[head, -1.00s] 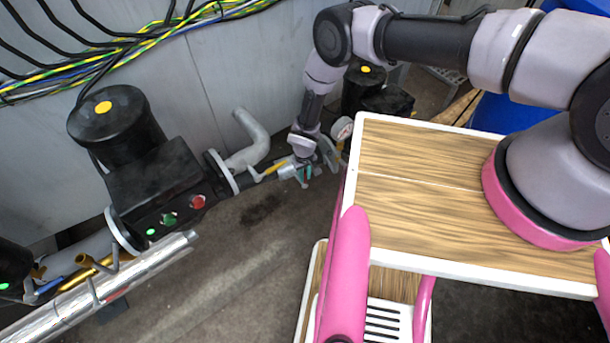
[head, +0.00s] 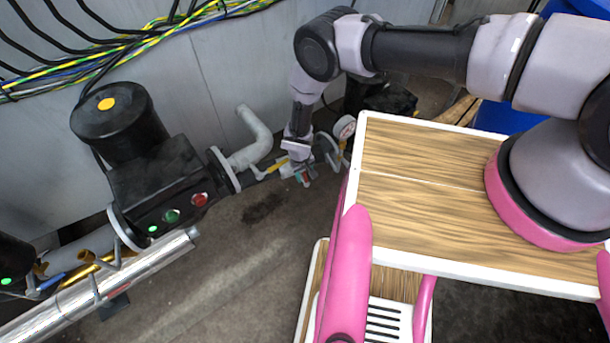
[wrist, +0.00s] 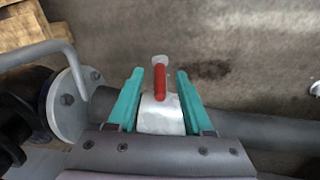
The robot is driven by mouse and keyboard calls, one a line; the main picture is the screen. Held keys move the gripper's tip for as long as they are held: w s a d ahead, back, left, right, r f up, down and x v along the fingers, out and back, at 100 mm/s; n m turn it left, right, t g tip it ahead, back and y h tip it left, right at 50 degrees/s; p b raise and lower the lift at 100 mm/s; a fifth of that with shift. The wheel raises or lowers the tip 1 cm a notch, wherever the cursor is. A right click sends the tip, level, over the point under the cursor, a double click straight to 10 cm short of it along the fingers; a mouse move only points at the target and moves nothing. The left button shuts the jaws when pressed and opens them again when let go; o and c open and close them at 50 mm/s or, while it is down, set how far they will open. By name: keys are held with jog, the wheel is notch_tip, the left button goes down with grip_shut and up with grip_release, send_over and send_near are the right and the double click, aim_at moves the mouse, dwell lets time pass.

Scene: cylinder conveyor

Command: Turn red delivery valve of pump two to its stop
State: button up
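A red valve handle (wrist: 160,82) with a pale tip stands out from a silver valve body (wrist: 161,115) on a grey pipe in the wrist view. My gripper (wrist: 160,74) is open, with one teal finger on each side of the handle. Gaps show between the handle and both fingers, so it is not gripped. In the head view my gripper (head: 303,176) is low at the pipe line, to the right of a black pump (head: 155,190). The handle is too small there to tell its angle.
A bolted flange (wrist: 67,102) and a grey bent pipe lie left of the valve in the wrist view. A pressure gauge (head: 344,127) stands close right of my arm. A yellow lever (head: 277,164) is left of my gripper. The floor (head: 240,255) in front is clear.

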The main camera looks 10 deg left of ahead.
jog(key=shift+r, duration=0.1)
notch_tip(320, 180, up, 11)
jog(key=s, duration=0.1)
jog(key=shift+a+f, duration=0.2)
jog(key=shift+a, duration=0.25)
